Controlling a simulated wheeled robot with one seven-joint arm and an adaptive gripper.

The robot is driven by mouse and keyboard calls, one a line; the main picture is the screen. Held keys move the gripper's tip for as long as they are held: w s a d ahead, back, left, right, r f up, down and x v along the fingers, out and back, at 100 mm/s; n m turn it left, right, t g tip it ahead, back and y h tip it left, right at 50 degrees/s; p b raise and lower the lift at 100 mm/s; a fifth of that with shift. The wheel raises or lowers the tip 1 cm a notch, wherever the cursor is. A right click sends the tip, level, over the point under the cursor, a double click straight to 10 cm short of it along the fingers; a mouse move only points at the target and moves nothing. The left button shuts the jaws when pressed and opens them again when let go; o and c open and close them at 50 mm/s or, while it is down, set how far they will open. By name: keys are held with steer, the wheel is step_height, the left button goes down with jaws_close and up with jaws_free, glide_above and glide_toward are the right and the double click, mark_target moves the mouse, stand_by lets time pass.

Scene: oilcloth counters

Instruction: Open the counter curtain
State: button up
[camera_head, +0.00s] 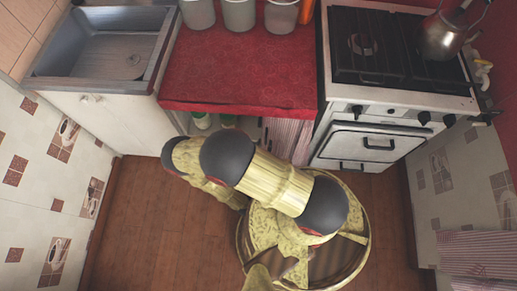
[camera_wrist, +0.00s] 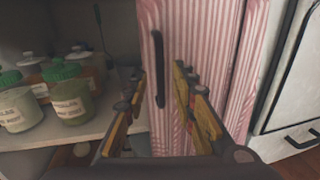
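The counter curtain (camera_head: 286,136), pink and white striped, hangs under the red counter, gathered at its right end by the stove. It also fills the middle of the wrist view (camera_wrist: 222,30). The space left of it is uncovered. My gripper (camera_wrist: 158,74) has its two yellow fingers spread apart. Curtain cloth and a dark upright bar show between and beyond them; I cannot tell whether the fingers touch either. In the head view my arm hides the gripper and part of the curtain.
Several jars (camera_wrist: 72,98), some with green lids, stand on the shelf at left. The white stove (camera_head: 370,140) stands right of the curtain. The sink (camera_head: 105,50) is at left, and canisters (camera_head: 240,12) stand on the red counter (camera_head: 235,75). Wooden floor is clear at left.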

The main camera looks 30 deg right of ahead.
steer(key=v, duration=1)
steer(key=shift+s+a, duration=0.1)
steer(key=shift+a, duration=0.05)
stand_by(0.6)
